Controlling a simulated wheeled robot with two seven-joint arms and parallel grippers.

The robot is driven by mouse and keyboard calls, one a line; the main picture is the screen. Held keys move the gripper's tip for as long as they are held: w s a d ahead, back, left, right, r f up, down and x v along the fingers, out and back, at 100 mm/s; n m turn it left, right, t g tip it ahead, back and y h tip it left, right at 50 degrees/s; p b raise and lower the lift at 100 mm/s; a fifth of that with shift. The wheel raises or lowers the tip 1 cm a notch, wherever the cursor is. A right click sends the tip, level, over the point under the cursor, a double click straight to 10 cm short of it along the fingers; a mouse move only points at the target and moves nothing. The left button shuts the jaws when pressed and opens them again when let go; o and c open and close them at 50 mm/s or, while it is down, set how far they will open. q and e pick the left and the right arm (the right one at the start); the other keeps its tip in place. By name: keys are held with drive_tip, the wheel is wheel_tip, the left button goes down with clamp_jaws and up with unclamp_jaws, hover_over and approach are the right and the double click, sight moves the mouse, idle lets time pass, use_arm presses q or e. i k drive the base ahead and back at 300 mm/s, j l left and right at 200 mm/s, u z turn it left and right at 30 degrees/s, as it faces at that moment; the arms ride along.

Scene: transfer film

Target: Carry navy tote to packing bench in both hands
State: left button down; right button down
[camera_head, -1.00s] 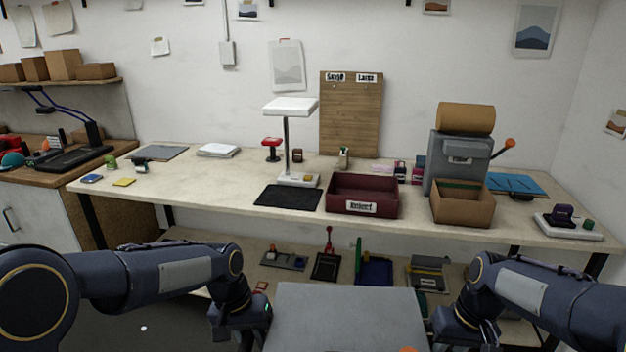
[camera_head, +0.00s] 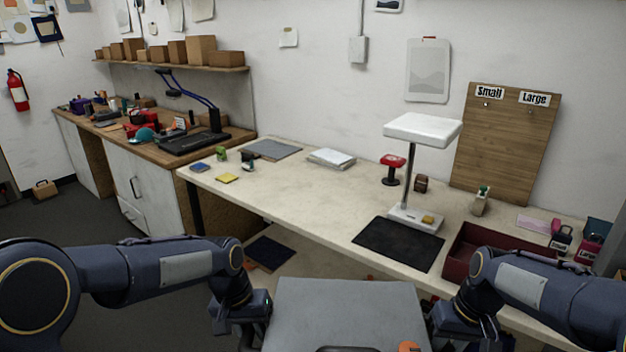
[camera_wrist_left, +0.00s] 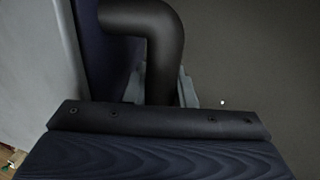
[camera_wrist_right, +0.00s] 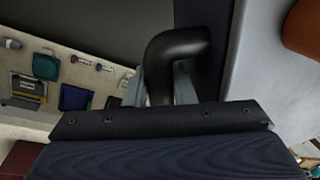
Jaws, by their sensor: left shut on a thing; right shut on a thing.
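The navy tote (camera_wrist_left: 95,55) is in front of me, between my arms. Its flat grey top (camera_head: 345,308) shows at the bottom middle of the head view, with an orange round patch at its near right. My left gripper (camera_wrist_left: 165,88) is shut on a black bent side handle (camera_wrist_left: 160,45). My right gripper (camera_wrist_right: 162,88) is shut on the matching handle (camera_wrist_right: 175,48). The fingertips are partly hidden by the handles. A long pale-topped bench (camera_head: 300,205), probably the packing bench, stands ahead and to the right; the tote is at its near side.
On the pale bench are a black mat (camera_head: 400,243), a white-topped stand (camera_head: 422,130) and a maroon bin (camera_head: 462,262). Its left part has bare room. A wooden-topped counter (camera_head: 235,137) stands further left. Dark floor (camera_head: 75,215) is open at left.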

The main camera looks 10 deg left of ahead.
sight(292, 193)
drive_tip(key=i+j+u, duration=0.15)
drive_tip(key=i+u, duration=0.6)
drive_tip(key=i+l+u, duration=0.15)
drive_tip(key=i+u, duration=0.2)
drive_tip(key=i, duration=0.15)
drive_tip(key=i+j+u, duration=0.1)
drive_tip(key=i+u, duration=0.15)
drive_tip(key=i, duration=0.25)
drive_tip(key=i+u, duration=0.3)
drive_tip(key=i, duration=0.2)
drive_tip(key=i+z, duration=0.3)
drive_tip(key=i+j+z, duration=0.15)
drive_tip(key=z, duration=0.2)
drive_tip(key=i+z, duration=0.1)
drive_tip(key=z, duration=0.3)
drive_tip(key=i+j+z, duration=0.1)
drive_tip(key=z, duration=0.3)
drive_tip(key=j+z, duration=0.15)
drive_tip(key=z, duration=0.25)
drive_tip(key=i+j+z, duration=0.1)
drive_tip(key=i+z, duration=0.15)
drive_tip(key=z, duration=0.2)
drive_tip(key=i+j+z, duration=0.15)
drive_tip(key=i+z, duration=0.15)
drive_tip(key=z, duration=0.15)
drive_tip(key=i, duration=0.1)
